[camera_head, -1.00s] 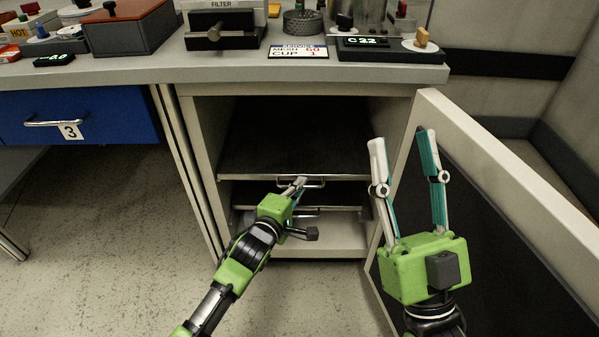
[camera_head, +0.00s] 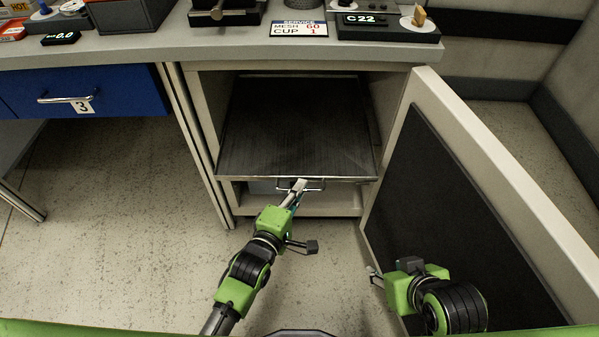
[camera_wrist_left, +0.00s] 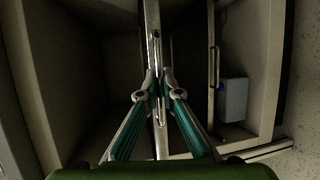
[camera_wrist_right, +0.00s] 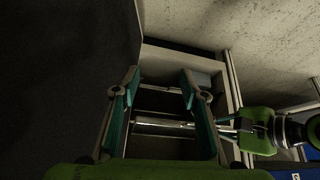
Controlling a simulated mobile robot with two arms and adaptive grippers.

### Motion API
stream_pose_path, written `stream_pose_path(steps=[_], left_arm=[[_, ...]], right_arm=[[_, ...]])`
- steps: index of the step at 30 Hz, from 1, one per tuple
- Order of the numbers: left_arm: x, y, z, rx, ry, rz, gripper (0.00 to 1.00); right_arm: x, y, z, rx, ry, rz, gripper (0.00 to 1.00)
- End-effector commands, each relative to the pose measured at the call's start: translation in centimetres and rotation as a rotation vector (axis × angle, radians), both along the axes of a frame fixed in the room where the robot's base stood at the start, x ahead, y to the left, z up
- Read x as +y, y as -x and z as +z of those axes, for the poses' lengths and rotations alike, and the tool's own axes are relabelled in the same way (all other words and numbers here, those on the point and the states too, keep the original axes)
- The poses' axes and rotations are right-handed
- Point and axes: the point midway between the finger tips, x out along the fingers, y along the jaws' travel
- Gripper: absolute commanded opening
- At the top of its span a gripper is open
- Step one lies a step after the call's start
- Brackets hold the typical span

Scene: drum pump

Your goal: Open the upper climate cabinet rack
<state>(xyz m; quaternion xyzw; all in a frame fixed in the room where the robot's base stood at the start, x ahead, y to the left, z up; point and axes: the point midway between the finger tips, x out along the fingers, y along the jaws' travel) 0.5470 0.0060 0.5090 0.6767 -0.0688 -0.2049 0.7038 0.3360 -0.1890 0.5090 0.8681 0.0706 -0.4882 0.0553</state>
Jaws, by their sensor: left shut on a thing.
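The upper rack (camera_head: 295,125) is a dark flat tray with a metal front rim, slid part way out of the cabinet (camera_head: 207,110). My left gripper (camera_head: 297,187) is shut on the rack handle (camera_head: 316,186), a thin metal bar below the front rim. In the left wrist view its fingertips (camera_wrist_left: 157,76) meet at the handle bar. My right gripper (camera_head: 400,280) is low in front of the open cabinet door. The right wrist view shows its fingers (camera_wrist_right: 161,80) apart with nothing between them. The lower rack is mostly hidden under the upper one.
The cabinet door (camera_head: 490,190) stands wide open at the right, close to my right arm. The worktop (camera_head: 230,48) with instruments and a sign (camera_head: 298,29) lies above. A blue drawer (camera_head: 80,92) is at the left. The floor in front is clear.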

Motion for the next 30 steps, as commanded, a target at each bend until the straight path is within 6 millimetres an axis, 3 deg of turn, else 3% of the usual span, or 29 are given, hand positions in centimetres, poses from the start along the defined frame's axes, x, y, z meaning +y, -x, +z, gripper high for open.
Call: stream_pose_path(steps=[3, 5, 16, 21, 30], left_arm=[[0.1, 1.7, 0.1, 0.005, -0.001, 0.001, 0.0], [0.1, 2.4, 0.2, 0.004, -0.001, 0.001, 0.0], [0.1, 5.9, 0.0, 0.003, -0.001, 0.001, 0.0], [0.1, 6.7, 0.0, 0.001, -0.003, 0.0, 0.0], [0.1, 7.0, -0.1, 0.0, -0.002, 0.001, 0.0]], right_arm=[[-1.4, 4.8, -1.0, 0.195, 0.04, -0.017, 0.4], [-1.8, 6.1, -1.0, 0.246, 0.05, -0.02, 0.4], [-1.6, 5.7, 0.6, 0.232, 0.047, -0.019, 0.4], [-1.5, 5.1, -1.0, 0.239, 0.047, -0.017, 0.4], [-1.5, 4.9, -1.8, 0.241, 0.047, -0.017, 0.4]])
